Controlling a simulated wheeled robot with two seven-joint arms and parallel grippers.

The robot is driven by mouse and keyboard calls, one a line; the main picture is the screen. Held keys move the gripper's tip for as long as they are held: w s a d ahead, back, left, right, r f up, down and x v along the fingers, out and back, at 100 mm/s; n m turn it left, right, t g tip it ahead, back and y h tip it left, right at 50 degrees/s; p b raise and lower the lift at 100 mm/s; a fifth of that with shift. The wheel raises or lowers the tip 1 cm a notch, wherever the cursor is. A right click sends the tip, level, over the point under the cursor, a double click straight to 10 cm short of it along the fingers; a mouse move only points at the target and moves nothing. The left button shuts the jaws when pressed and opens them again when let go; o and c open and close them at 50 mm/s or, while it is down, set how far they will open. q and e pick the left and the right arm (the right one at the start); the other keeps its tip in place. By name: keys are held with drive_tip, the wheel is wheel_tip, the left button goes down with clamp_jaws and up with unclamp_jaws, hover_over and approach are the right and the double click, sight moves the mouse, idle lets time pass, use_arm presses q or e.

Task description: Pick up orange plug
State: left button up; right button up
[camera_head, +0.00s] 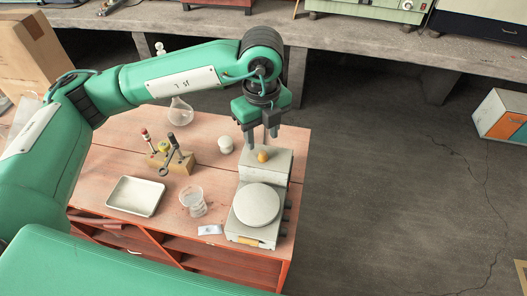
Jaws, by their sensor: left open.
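The orange plug (263,156) is a small rounded piece on the top of a light grey box-shaped part at the back of a scale-like device (250,232). My left gripper (261,142) points down just above and behind the plug in the picture. Its two dark fingers are apart, with nothing seen between them. I cannot tell the exact gap between the fingertips and the plug. My right gripper is not in view.
The reddish wooden table (118,150) also holds a metal tray (135,197), a glass beaker (193,200), a flask (180,112), a small white jar (225,145) and a wooden tool holder (170,160). Open floor lies to the right.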

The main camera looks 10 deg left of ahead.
sight(263, 153)
use_arm(q)
drive_tip(key=shift+f, duration=0.25)
drive_tip(key=shift+f+p, duration=0.7)
wheel_tip(263, 153, down, 3)
drive_tip(key=shift+d+f+p, duration=0.1)
drive_tip(key=shift+f+p, duration=0.05)
drive_tip(key=shift+p, duration=0.5)
drive_tip(key=shift+f, duration=0.25)
drive_tip(key=c, duration=1)
clamp_jaws()
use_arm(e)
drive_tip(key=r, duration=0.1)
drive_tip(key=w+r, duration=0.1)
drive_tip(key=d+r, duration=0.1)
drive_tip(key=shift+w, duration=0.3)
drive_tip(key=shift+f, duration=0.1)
